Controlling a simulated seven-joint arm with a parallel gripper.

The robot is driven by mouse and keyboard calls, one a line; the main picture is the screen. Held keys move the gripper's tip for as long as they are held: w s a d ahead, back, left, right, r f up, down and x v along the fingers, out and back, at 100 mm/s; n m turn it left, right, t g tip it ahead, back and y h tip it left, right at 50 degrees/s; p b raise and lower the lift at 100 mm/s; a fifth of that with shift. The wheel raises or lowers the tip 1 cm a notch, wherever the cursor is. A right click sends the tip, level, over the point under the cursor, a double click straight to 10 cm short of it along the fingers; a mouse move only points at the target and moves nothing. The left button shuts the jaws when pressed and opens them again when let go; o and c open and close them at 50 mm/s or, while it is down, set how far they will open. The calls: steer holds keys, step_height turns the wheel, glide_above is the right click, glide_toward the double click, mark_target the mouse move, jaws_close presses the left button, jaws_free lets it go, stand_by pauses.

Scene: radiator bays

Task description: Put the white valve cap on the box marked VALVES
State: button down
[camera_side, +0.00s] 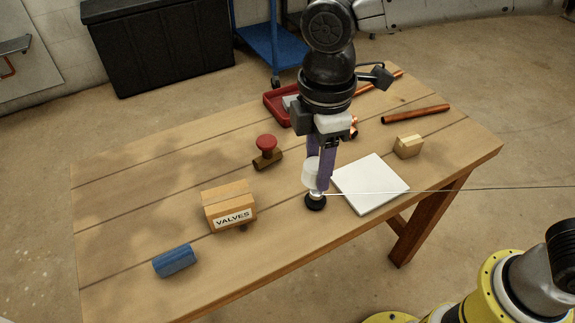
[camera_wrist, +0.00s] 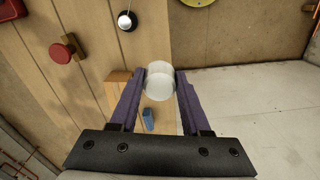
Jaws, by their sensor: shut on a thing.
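My gripper (camera_side: 318,178) has purple fingers pointing down over the table's near side. It is shut on the white valve cap (camera_side: 310,171), a short white cylinder, held in the air. In the wrist view the cap (camera_wrist: 160,82) sits between the fingertips (camera_wrist: 160,86). The cardboard box marked VALVES (camera_side: 229,209) stands on the table, left of my gripper in the side view, with its label facing the camera. In the wrist view the box (camera_wrist: 117,78) is partly hidden behind the left finger. Nothing lies on its visible top.
A black-based piece with a silver stem (camera_side: 315,201) stands below my gripper in the side view. A blue cylinder (camera_side: 175,260) lies near the box. A red-knobbed valve (camera_side: 266,150) stands behind. A white tile (camera_side: 370,184), small block (camera_side: 408,146) and copper pipe (camera_side: 415,114) lie right.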

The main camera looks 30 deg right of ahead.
steer(key=w, duration=0.2)
glide_above(242, 191)
step_height(242, 191, down, 9)
steer(key=shift+s+d+f, duration=0.1)
steer(key=shift+s, duration=0.05)
steer(key=shift+f, duration=1.75)
steer(key=shift+f, duration=0.1)
steer(key=shift+c, duration=1.8)
jaws_free()
